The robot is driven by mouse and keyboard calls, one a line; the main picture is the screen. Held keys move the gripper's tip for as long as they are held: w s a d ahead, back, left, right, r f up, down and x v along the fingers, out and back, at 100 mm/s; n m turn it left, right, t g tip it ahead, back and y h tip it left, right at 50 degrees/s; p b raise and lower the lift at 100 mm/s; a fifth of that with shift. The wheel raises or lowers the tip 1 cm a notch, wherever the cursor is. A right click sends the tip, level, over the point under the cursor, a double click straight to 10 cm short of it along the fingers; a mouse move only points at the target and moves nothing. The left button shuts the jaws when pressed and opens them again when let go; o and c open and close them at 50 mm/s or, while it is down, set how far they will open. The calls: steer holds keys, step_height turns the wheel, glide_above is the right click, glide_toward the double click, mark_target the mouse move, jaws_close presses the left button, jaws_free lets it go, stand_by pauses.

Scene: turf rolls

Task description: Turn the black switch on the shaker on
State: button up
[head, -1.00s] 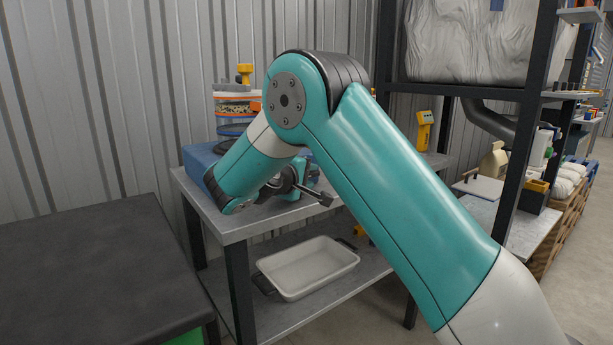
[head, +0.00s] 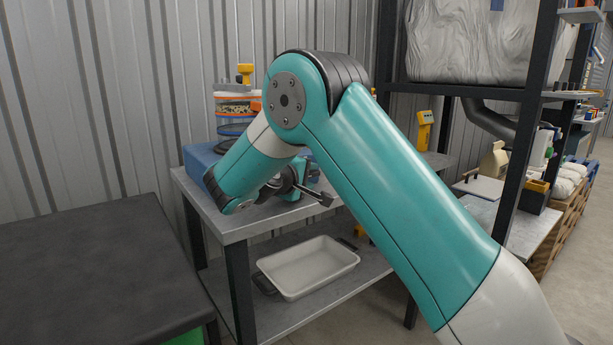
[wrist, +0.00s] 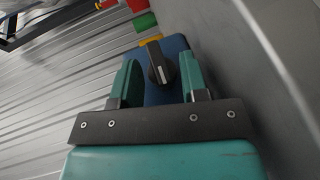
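The shaker has a blue base (head: 198,160) and a stack of clear sieves with orange and blue rims (head: 236,108), standing on the grey table beyond my arm. My arm hides much of its base in the head view. In the wrist view the black switch (wrist: 161,64), a knob with a pale line on it, sits on the blue housing (wrist: 178,43). My gripper (wrist: 159,60) is open, with one teal finger on each side of the switch. A narrow gap shows on both sides, so the fingers do not seem to touch it.
A white tray (head: 308,268) lies on the shelf below the grey tabletop (head: 240,222). A dark bench (head: 95,265) is at the left. A yellow device (head: 424,130) stands farther right. A dark shelf post (head: 520,150) rises at the right.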

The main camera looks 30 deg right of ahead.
steer(key=p+v, duration=0.1)
steer(key=v, duration=1)
steer(key=shift+a+r, duration=0.1)
steer(key=shift+a, duration=0.05)
steer(key=p+v, duration=0.3)
steer(key=p, duration=0.2)
steer(key=shift+s+a+r, duration=0.15)
steer(key=shift+a+r, duration=0.05)
steer(key=shift+r, duration=0.25)
steer(key=p+v, duration=0.1)
steer(key=p, duration=0.2)
steer(key=shift+s+a+f, duration=0.1)
steer(key=shift+s+a, duration=0.05)
steer(key=shift+a, duration=0.3)
steer(key=shift+s+a+f+p, duration=0.2)
steer(key=shift+a+p, duration=0.1)
steer(key=shift+p, duration=0.2)
